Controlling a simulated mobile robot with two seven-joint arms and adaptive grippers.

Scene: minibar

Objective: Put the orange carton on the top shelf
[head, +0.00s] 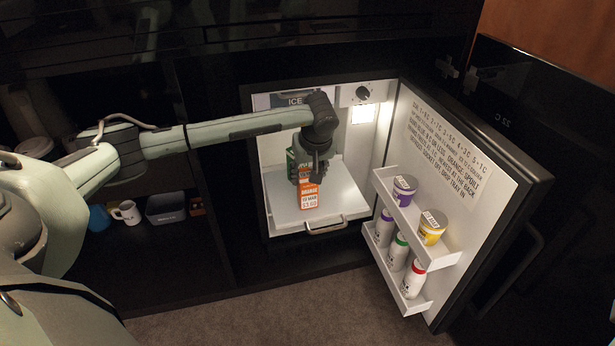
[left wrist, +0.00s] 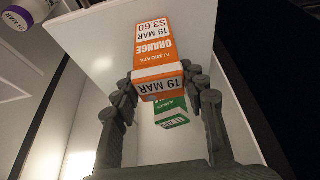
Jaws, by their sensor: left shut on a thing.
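The orange carton (head: 309,196) is inside the open minibar, upright as seen from the head, with its printed label facing out. My left gripper (head: 311,172) reaches in from the left and is shut on the carton near its top. In the left wrist view the carton (left wrist: 156,50) sits between the two fingers (left wrist: 160,84). The carton is over the white shelf (head: 340,202); I cannot tell whether its base touches it. A green carton (head: 290,160) stands behind it, partly hidden, and also shows in the wrist view (left wrist: 172,116). My right gripper is not in view.
An ICE compartment (head: 282,100) is above. A mug (head: 127,212) and grey bin (head: 166,209) are in the left cabinet.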

